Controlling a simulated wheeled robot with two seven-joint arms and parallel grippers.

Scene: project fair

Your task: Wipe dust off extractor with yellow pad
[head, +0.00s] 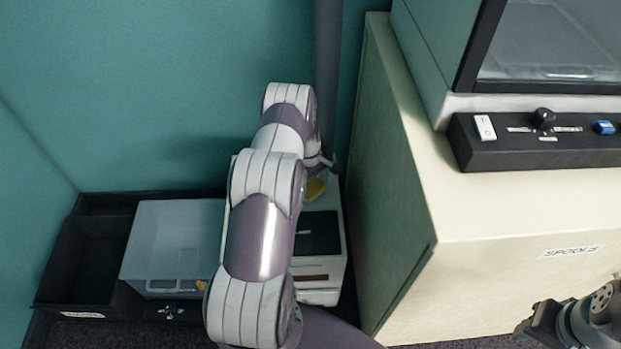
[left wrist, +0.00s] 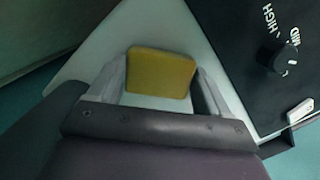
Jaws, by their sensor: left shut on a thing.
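The extractor (head: 320,275), a white box with a black panel, stands low between the bin and the cabinet, partly hidden by my left arm. In the left wrist view, its white top (left wrist: 150,28) and black control panel (left wrist: 245,50) with a knob and a white switch lie below the gripper. My left gripper (head: 318,175) is shut on the yellow pad (head: 315,189). The pad (left wrist: 160,73) sits between the fingers, over the white top; I cannot tell whether it touches. No dust is discernible. My right gripper (head: 535,330) is at the lower right, its jaws unclear.
A grey translucent bin (head: 165,240) stands in a black tray (head: 75,265) at left. A cream cabinet (head: 460,210) labelled SPOOLS rises close on the right, carrying a machine with a black control strip (head: 500,150). A dark post (head: 327,70) stands behind the extractor.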

